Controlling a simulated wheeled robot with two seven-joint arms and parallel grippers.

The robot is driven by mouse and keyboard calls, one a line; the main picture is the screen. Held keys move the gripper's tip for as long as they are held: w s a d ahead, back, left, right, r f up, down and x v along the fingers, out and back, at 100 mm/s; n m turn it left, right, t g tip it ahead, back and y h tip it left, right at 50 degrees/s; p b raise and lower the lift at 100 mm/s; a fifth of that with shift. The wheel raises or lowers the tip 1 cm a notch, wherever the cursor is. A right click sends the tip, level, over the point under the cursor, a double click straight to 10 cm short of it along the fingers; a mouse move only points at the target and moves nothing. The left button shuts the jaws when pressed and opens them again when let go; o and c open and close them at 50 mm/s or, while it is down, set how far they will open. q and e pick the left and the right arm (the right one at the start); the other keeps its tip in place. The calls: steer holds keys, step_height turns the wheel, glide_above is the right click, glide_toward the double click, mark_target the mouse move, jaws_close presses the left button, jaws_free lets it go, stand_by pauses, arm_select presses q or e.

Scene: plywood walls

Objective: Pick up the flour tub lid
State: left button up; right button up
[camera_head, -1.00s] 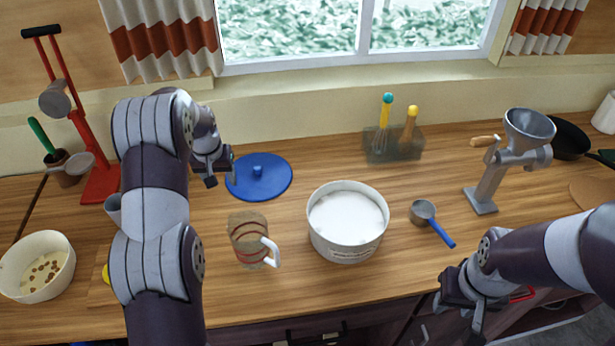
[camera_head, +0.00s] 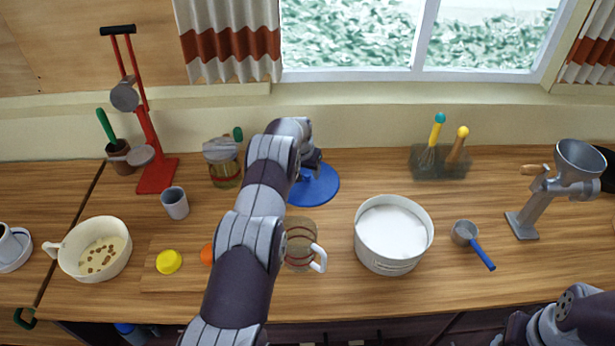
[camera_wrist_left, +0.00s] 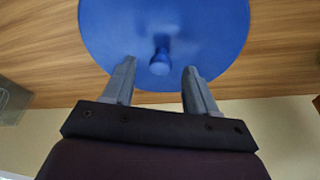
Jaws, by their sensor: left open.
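The flour tub lid is a flat blue disc (camera_head: 322,188) with a small knob, lying on the counter left of the flour tub. It also shows in the left wrist view (camera_wrist_left: 110,40), with its knob (camera_wrist_left: 160,62) between and just beyond my fingertips. My left gripper (camera_wrist_left: 160,80) is open and empty, over the lid's edge. In the head view my left gripper (camera_head: 311,168) is partly hidden by its own arm, which covers the lid's left part. The white flour tub (camera_head: 387,262) is open and full of flour. My right arm is at the lower right corner; its gripper is not clearly visible.
A measuring mug (camera_head: 301,246) stands in front of the lid. A glass jar (camera_head: 222,165) and grey cup (camera_head: 174,203) stand left of my left arm. Counter between lid and holder is clear.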

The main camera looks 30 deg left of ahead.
arm_select(q)
steer(key=shift+w+a+f, duration=0.1)
steer(key=shift+w+f, duration=0.15)
steer(key=shift+f, duration=0.45)
steer(key=shift+s+r, duration=0.1)
steer(key=c, duration=0.6)
jaws_close()
